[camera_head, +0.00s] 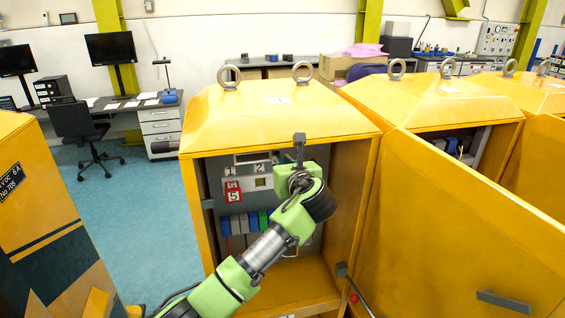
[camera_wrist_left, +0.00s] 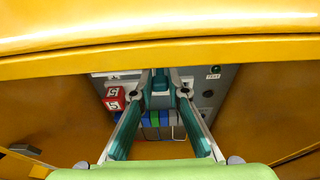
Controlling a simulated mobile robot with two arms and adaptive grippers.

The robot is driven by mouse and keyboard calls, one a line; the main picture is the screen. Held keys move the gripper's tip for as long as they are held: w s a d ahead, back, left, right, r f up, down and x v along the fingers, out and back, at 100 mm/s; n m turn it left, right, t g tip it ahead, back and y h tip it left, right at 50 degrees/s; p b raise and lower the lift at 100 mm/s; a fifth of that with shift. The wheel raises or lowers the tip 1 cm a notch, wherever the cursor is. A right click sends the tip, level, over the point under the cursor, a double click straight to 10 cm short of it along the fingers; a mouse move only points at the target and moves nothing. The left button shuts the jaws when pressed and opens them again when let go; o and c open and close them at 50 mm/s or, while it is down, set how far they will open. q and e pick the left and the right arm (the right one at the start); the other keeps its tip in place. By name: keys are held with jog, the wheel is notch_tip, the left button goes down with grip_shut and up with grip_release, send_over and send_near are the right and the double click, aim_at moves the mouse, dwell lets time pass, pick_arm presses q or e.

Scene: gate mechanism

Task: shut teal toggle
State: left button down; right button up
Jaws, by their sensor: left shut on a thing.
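The open yellow cabinet (camera_head: 280,110) holds a grey panel with switches inside. My left gripper (camera_head: 299,145) reaches into its opening from below, in front of the panel. In the left wrist view the two fingers of my left gripper (camera_wrist_left: 160,82) come close together around a teal piece (camera_wrist_left: 160,101), which looks like the teal toggle. The gripper is shut on it. In the head view my arm hides the toggle, and its exact position cannot be told. My right gripper is in neither view.
A red block marked 5 (camera_head: 233,192) and a row of blue, grey and green breakers (camera_head: 238,224) are left of my gripper. The cabinet's open door (camera_head: 450,220) stands to the right. The yellow top edge (camera_wrist_left: 160,50) lies close above.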

pick_arm(q)
jog(key=c, duration=2)
grip_release()
jog(key=shift+o, duration=0.2)
jog(key=v, duration=1.2)
